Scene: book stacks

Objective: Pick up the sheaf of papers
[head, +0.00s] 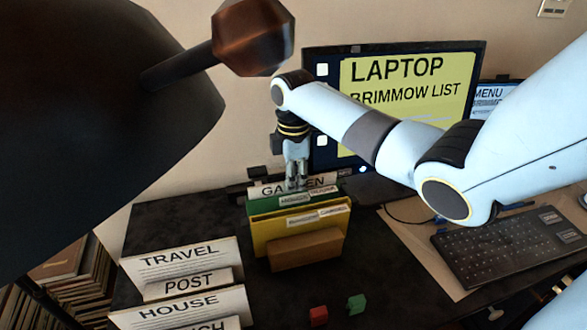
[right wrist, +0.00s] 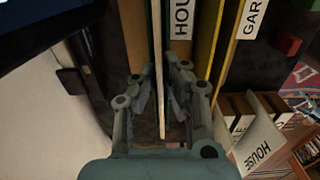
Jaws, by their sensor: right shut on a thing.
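A white sheaf of papers with a "GARDEN" label (head: 268,190) stands upright at the back of a row of folders on the dark desk. My right gripper (head: 297,186) reaches down onto its top edge. In the right wrist view the gripper (right wrist: 163,105) has its fingers on both sides of a thin pale sheet edge (right wrist: 158,60), shut on it. The lower part of the sheaf is hidden behind the folders. My left gripper is not in view.
A green folder, a yellow folder (head: 270,232) and a brown block (head: 305,250) stand in front. Papers labelled "TRAVEL" (head: 180,253) and "HOUSE" (head: 180,305) stand at front left. A monitor (head: 400,100) is behind, a keyboard (head: 508,247) at right. A large dark shape fills upper left.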

